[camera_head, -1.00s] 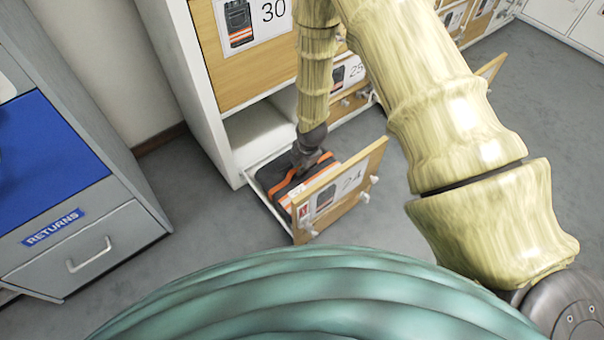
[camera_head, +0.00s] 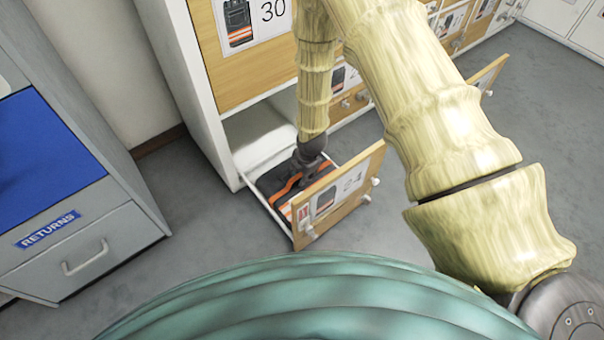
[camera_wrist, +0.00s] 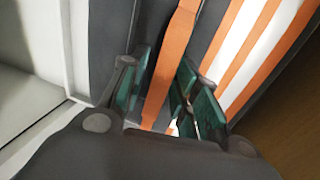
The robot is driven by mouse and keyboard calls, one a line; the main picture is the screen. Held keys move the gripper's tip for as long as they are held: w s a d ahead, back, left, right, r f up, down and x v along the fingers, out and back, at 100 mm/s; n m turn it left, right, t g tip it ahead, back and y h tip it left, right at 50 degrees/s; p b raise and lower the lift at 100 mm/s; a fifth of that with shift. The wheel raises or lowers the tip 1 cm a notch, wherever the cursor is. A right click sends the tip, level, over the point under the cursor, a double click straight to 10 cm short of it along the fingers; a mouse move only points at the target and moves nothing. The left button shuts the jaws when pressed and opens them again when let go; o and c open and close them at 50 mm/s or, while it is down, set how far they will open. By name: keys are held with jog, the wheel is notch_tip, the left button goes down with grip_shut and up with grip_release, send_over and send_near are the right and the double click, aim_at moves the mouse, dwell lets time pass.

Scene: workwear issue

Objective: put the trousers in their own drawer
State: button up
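The trousers (camera_head: 285,192) are a folded dark grey bundle with orange and white stripes. They lie inside the pulled-out drawer numbered 24 (camera_head: 350,197), behind its wooden front. In the wrist view the striped cloth (camera_wrist: 235,45) fills the space under my gripper (camera_wrist: 165,85). Its teal-padded fingers stand on both sides of an orange stripe and seem to be shut on the cloth; the contact itself is partly hidden. In the head view my gripper (camera_head: 308,160) points down into the drawer onto the trousers.
Closed drawer 30 (camera_head: 225,75) is above, in the white cabinet (camera_head: 185,75). Another drawer (camera_head: 488,75) stands open farther right. A grey returns unit (camera_head: 85,245) with a blue top is at left. Grey floor (camera_head: 205,225) is clear between it and the drawer.

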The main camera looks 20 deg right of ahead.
notch_tip(320, 180, up, 12)
jog(key=s+p, duration=0.2)
jog(key=p, duration=0.4)
jog(key=shift+d, duration=0.4)
jog(key=shift+s+r, duration=0.1)
